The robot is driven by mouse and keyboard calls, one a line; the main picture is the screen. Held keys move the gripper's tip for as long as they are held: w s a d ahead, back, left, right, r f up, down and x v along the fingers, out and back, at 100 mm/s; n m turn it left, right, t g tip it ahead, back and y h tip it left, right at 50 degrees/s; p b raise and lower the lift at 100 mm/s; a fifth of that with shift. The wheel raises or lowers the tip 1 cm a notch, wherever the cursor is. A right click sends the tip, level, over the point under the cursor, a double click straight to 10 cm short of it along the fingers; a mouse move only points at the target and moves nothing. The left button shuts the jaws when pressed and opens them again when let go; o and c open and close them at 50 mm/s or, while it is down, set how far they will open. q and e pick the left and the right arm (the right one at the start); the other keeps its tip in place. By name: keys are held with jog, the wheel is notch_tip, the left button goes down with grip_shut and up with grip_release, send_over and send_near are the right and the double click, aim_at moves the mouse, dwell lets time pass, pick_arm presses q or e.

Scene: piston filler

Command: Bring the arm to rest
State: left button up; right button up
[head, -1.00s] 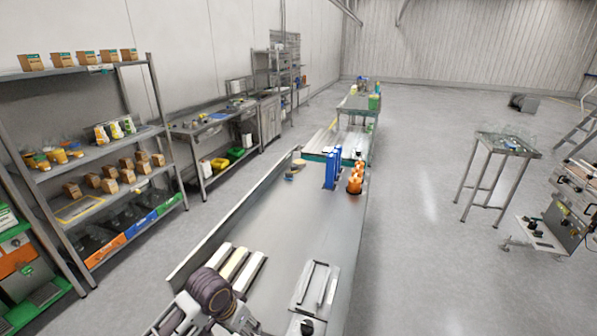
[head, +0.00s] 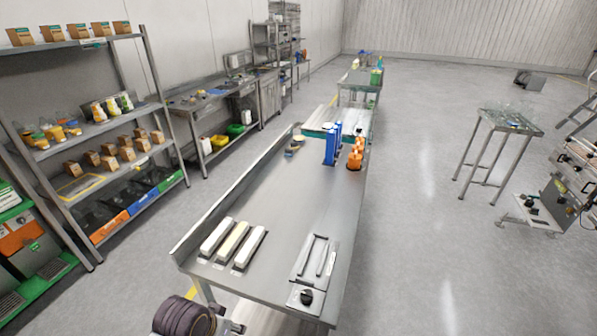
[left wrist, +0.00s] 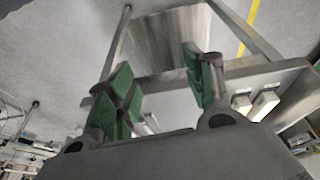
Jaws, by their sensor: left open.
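My left gripper (left wrist: 160,80) shows in the left wrist view with its two green-padded fingers spread apart and nothing between them. In the head view, only a dark, rounded part of my left arm (head: 183,316) shows at the bottom edge, before the near end of the steel table (head: 290,205). The gripper itself is not clear there. My right gripper is in neither view.
On the table are several pale bars (head: 231,242), a flat metal fixture with a black knob (head: 307,297), blue bottles (head: 332,145) and orange bottles (head: 355,154). A loaded shelf (head: 160,103) stands left. The floor (head: 430,240) right of the table is open.

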pick_arm(q)
jog(key=shift+s+a+n+y, duration=0.5)
jog(key=shift+s+a+y, duration=0.1)
jog(key=shift+s+a, duration=1.35)
notch_tip(320, 180, down, 34)
jog(key=s+g+b, duration=0.1)
jog(key=s, duration=0.2)
jog(key=s+a+f+b, duration=0.1)
jog(key=s+a+f, duration=0.1)
jog(key=s+f, duration=0.8)
jog(key=s+a+f+g, duration=0.1)
jog(key=s+a+f, duration=0.1)
jog(key=s+f, duration=0.9)
jog(key=shift+s+f+g+b, duration=0.3)
jog(key=shift+s+b, duration=0.05)
jog(key=shift+s, duration=0.05)
jog(key=shift+a, duration=0.1)
